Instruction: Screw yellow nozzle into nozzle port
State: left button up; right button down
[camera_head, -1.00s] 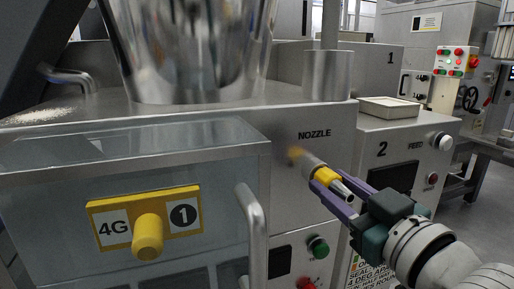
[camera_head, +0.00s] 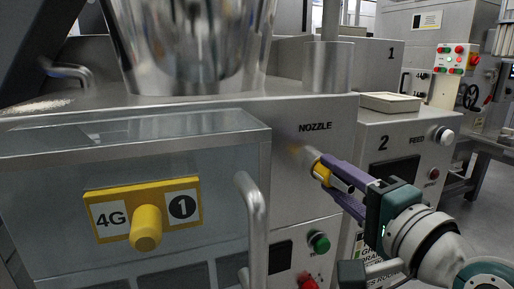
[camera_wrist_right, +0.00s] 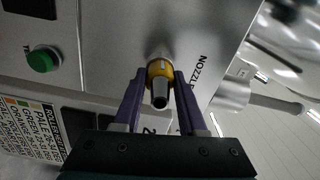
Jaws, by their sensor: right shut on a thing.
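The yellow nozzle (camera_head: 322,172) has a yellow collar and a metal tip, and sits at the metal nozzle port (camera_head: 309,156) below the "NOZZLE" label. My right gripper (camera_head: 334,178) is shut on the nozzle, its purple fingers on both sides of the collar. In the right wrist view the nozzle (camera_wrist_right: 160,72) points toward the camera, between the fingers of my right gripper (camera_wrist_right: 160,88). The nozzle appears in line with the port and against it. I cannot tell how far it is threaded. My left gripper is not in view.
A clear guard box (camera_head: 60,215) with a yellow knob (camera_head: 146,228) and a metal handle (camera_head: 253,230) stands left of the port. A green button (camera_head: 319,242) and a red button (camera_head: 308,282) are below. A shallow tray (camera_head: 391,102) rests on the unit at right.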

jog(key=shift+m, duration=0.4)
jog(key=shift+f+m, duration=0.15)
jog(key=shift+m, duration=0.75)
jog(key=m+b, duration=0.1)
jog(key=m, duration=0.8)
jog(key=shift+m, duration=0.3)
